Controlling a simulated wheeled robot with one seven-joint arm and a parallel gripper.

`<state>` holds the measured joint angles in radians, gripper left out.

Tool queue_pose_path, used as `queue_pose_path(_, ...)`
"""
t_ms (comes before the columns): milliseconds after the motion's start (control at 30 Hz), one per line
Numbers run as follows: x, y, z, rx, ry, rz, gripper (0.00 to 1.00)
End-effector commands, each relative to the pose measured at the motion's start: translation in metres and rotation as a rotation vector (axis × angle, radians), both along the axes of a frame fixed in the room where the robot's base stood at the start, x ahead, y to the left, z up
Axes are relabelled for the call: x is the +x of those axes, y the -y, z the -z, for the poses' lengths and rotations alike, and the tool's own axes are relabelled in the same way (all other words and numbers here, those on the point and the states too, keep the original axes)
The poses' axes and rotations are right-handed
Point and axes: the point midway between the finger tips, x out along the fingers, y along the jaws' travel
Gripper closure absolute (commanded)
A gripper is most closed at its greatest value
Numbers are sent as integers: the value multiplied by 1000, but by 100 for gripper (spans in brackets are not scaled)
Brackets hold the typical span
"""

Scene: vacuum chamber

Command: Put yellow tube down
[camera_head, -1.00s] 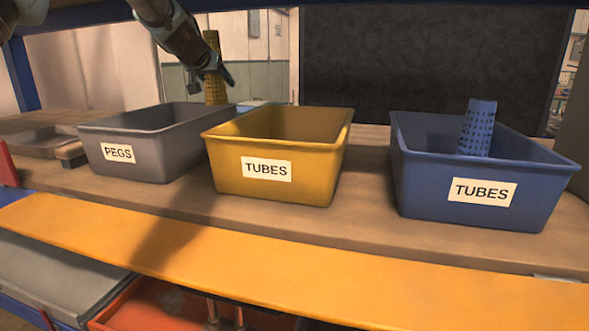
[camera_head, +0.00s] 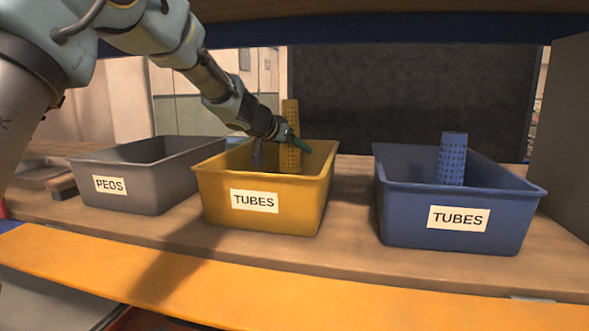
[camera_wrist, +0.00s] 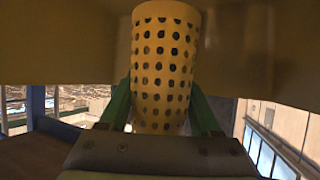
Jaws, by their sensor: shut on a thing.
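The yellow tube (camera_head: 291,120) is perforated and stands upright, its lower part inside the yellow bin (camera_head: 262,211) labelled TUBES. The bin's front wall hides the tube's bottom end, so I cannot tell whether it touches the floor. My gripper (camera_head: 288,142) is shut on the tube. In the wrist view the tube (camera_wrist: 162,62) sits between the two green fingers of my gripper (camera_wrist: 162,105), with a yellow surface around it.
A grey bin (camera_head: 130,198) labelled PEGS stands to the left. A blue bin (camera_head: 455,234) labelled TUBES, holding a blue perforated tube (camera_head: 451,160), stands to the right. Bare worktop (camera_head: 345,215) lies between the yellow and blue bins. A shelf edge runs above.

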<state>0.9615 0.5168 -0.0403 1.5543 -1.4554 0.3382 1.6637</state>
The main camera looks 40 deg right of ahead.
Motion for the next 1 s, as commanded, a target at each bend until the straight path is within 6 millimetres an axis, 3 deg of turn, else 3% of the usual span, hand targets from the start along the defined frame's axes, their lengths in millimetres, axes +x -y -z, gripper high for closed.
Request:
queue_pose_path(333,0,0,41,1,-1,0,90)
queue_pose_path(800,0,0,47,0,1,0,90)
queue_pose_path(833,0,0,45,0,1,0,32)
queue_pose_path(900,0,0,45,0,1,0,24)
queue_pose_path(1000,0,0,45,0,1,0,23)
